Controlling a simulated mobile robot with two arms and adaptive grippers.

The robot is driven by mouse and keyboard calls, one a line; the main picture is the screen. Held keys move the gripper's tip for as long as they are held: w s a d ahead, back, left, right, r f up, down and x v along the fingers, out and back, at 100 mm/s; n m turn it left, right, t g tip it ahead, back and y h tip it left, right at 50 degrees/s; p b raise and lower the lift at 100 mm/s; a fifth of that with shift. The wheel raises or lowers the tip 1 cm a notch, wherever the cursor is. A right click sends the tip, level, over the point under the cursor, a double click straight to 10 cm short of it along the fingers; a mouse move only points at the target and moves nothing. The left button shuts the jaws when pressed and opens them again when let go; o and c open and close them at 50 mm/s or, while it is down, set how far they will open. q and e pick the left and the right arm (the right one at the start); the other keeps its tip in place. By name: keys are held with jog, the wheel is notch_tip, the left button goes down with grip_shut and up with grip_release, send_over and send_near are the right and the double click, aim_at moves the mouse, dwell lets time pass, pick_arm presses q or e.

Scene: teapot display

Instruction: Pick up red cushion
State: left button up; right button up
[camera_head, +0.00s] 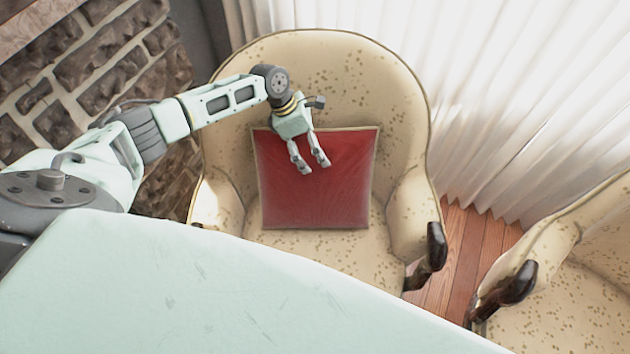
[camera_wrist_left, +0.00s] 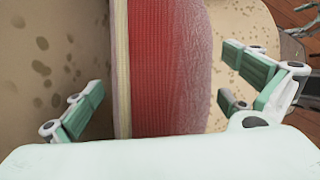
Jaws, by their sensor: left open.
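The red cushion (camera_head: 335,185) leans upright against the back of a cream speckled armchair (camera_head: 340,70). It is square with a light piped edge. My left gripper (camera_head: 313,170) is over the cushion's upper part in the head view, pointing down. In the left wrist view the cushion (camera_wrist_left: 165,70) shows edge-on between the open fingers of my left gripper (camera_wrist_left: 165,100), with a gap to the finger on either side.
A second cream armchair (camera_head: 570,280) stands at the lower right, with bare wood floor (camera_head: 465,245) between the chairs. White curtains (camera_head: 530,80) hang behind. A stone wall (camera_head: 90,70) is at the left.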

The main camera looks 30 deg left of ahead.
pick_arm(q)
jog(key=shift+f, duration=0.1)
dwell(0.5)
jog(key=c, duration=2)
